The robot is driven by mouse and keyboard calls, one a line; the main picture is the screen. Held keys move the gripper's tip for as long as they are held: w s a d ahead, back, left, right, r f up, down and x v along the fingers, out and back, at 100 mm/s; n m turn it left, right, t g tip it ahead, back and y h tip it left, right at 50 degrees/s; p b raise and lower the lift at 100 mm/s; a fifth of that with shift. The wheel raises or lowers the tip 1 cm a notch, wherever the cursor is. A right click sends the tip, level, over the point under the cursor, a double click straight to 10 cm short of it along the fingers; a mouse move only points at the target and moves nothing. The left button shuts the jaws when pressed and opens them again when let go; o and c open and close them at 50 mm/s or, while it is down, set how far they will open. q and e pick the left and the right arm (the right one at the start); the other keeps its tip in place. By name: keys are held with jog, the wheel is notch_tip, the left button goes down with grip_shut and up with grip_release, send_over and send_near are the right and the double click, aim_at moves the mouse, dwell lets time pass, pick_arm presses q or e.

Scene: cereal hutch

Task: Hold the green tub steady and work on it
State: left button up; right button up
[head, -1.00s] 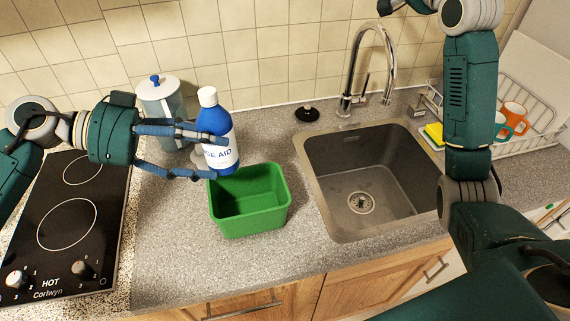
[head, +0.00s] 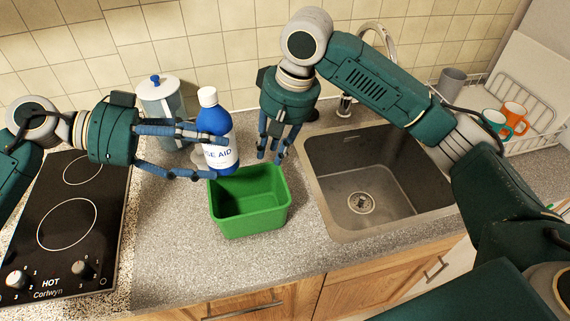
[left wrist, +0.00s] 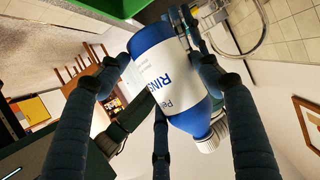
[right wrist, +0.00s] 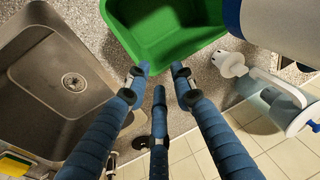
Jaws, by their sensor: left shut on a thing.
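The green tub (head: 250,222) stands upright and looks empty on the counter, left of the sink. It also shows at the top of the right wrist view (right wrist: 165,30). My left gripper (head: 221,156) is shut on a blue and white rinse aid bottle (head: 214,122), holding it upright at the tub's back left corner. The left wrist view shows the bottle (left wrist: 165,75) between the fingers; I cannot tell whether its base touches anything. My right gripper (head: 270,157) is open and empty, fingers pointing down at the tub's back right edge. Contact with the rim is unclear.
A clear jug with a blue-knobbed lid (head: 160,100) stands behind the bottle. The sink (head: 365,175) lies to the right, with a rack (head: 540,135) holding mugs (head: 515,118) beyond. A black hob (head: 65,225) is at left. The counter before the tub is clear.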

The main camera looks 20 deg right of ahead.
aim_at(282, 198)
jog(key=shift+g+h, duration=0.7)
jog(key=shift+g, duration=0.2)
jog(key=s+f, duration=0.1)
jog(key=f, duration=0.3)
jog(key=s+f, duration=0.1)
jog(key=f, duration=0.4)
jog(key=s+f, duration=0.1)
jog(key=f, duration=0.4)
jog(key=shift+s+d+f, duration=0.1)
jog(key=shift+s+d, duration=0.25)
jog(key=shift+s, duration=0.05)
grip_shut()
